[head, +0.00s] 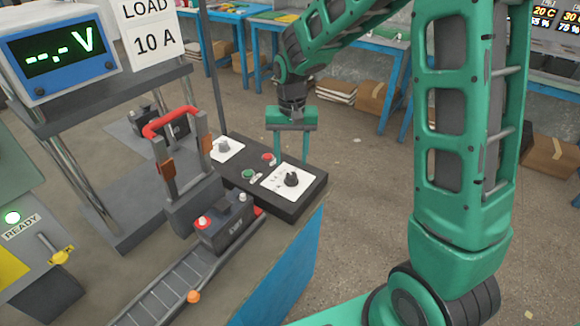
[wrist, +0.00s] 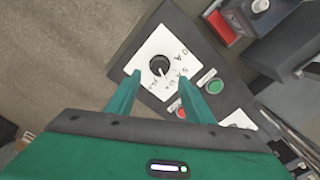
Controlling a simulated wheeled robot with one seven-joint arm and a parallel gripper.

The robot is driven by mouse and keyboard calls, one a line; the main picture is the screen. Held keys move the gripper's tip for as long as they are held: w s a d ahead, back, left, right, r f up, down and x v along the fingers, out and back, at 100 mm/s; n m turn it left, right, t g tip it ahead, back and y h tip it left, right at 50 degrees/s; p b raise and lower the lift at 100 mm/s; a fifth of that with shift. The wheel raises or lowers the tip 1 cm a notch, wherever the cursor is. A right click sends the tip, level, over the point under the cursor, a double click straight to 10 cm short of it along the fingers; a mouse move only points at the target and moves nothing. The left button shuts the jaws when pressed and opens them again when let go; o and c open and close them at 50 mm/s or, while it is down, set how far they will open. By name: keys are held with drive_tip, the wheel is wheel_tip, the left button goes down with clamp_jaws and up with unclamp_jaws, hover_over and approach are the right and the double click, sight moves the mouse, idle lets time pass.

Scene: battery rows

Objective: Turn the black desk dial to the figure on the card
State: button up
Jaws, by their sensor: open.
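The black dial (head: 291,179) sits on a white scale plate at the near right end of a dark control box (head: 309,200). In the wrist view the dial (wrist: 159,66) shows a white pointer line towards the bottom of the picture; the scale figures are too small to read surely. The card (head: 150,35) at the upper left reads "LOAD 10 A". My gripper (head: 292,158) hangs behind the dial in the head view, open and empty. In the wrist view its fingertips (wrist: 162,77) appear on either side of the dial; I cannot tell their height above it.
A green button (head: 249,174), a red button (head: 268,157) and a second, grey dial (head: 224,146) share the box. A battery (head: 228,222) on a roller track and a red-handled clamp (head: 172,122) stand left. The meter (head: 55,52) shows "--.- V".

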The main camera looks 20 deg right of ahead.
sight(292, 174)
wheel_tip(292, 174, up, 5)
drive_tip(key=shift+f, duration=0.1)
idle(0.5)
drive_tip(key=s+d+r+m, duration=0.1)
drive_tip(key=s+d+r, duration=0.1)
drive_tip(key=s+d, duration=0.6)
drive_tip(key=s+d+r, duration=0.3)
drive_tip(key=s+d, duration=0.5)
drive_tip(key=s, duration=0.6)
drive_tip(key=shift+s+d+r+m, duration=0.2)
drive_tip(key=shift+s+d+m, duration=0.05)
drive_tip(key=shift+d+m, duration=0.15)
drive_tip(key=shift+m, duration=0.3)
drive_tip(key=s, duration=0.5)
drive_tip(key=s+d+f, duration=0.1)
drive_tip(key=s, duration=0.2)
drive_tip(key=shift+s+f, duration=0.1)
drive_tip(key=shift+s, duration=0.1)
drive_tip(key=shift+c, duration=0.6)
drive_tip(key=shift+s, duration=0.25)
drive_tip(key=c, duration=0.3)
drive_tip(key=shift+s+d, duration=0.1)
drive_tip(key=shift+d, duration=0.1)
